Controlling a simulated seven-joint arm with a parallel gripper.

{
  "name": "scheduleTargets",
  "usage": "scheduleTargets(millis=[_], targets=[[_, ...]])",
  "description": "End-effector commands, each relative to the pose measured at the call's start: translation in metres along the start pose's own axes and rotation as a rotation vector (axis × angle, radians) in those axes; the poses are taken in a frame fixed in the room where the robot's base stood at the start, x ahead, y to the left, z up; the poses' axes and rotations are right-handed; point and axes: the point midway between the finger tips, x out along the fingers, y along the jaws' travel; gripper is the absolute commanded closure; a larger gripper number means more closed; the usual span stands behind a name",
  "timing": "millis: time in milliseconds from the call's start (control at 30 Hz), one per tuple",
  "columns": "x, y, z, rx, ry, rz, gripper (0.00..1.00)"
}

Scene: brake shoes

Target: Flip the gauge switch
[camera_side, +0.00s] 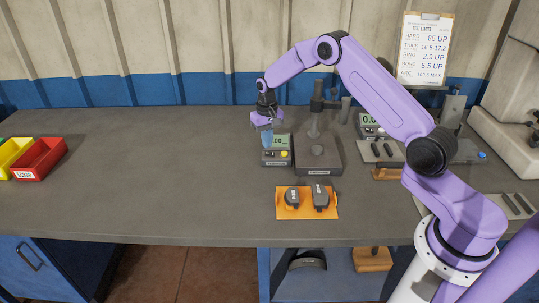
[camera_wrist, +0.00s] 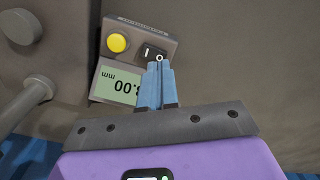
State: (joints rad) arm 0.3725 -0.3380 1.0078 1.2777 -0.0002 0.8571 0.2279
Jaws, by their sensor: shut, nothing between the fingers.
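The gauge (camera_side: 276,158) is a small grey box on the bench with a lit display and a yellow button (camera_wrist: 118,42). Its display (camera_wrist: 116,86) appears upside down in the wrist view, with some digits hidden by my fingers. The gauge switch (camera_wrist: 149,53) is a black rocker marked with a line and a circle, beside the yellow button. My gripper (camera_wrist: 159,66) is shut and empty, its blue fingertips over the circle-marked end of the switch. I cannot tell if they touch it. In the side view my gripper (camera_side: 267,143) points down at the gauge and covers the switch.
A dark gauge stand (camera_side: 318,163) is right of the gauge. An orange mat (camera_side: 307,213) with two dark parts lies in front. A second display box (camera_side: 371,121) and other tools are farther right. Red (camera_side: 40,158) and yellow bins stand far left. The bench between is clear.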

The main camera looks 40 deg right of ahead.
Motion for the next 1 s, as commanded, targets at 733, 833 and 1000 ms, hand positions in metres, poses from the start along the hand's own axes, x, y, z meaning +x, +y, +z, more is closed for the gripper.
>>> scheduleTargets(millis=[733, 833, 1000], targets=[[-0.041, 0.0, 0.0, 0.0, 0.001, 0.0, 1.0], [-0.041, 0.0, 0.0, 0.0, 0.001, 0.0, 1.0], [-0.043, -0.004, 0.002, -0.011, 0.002, -0.001, 1.0]])
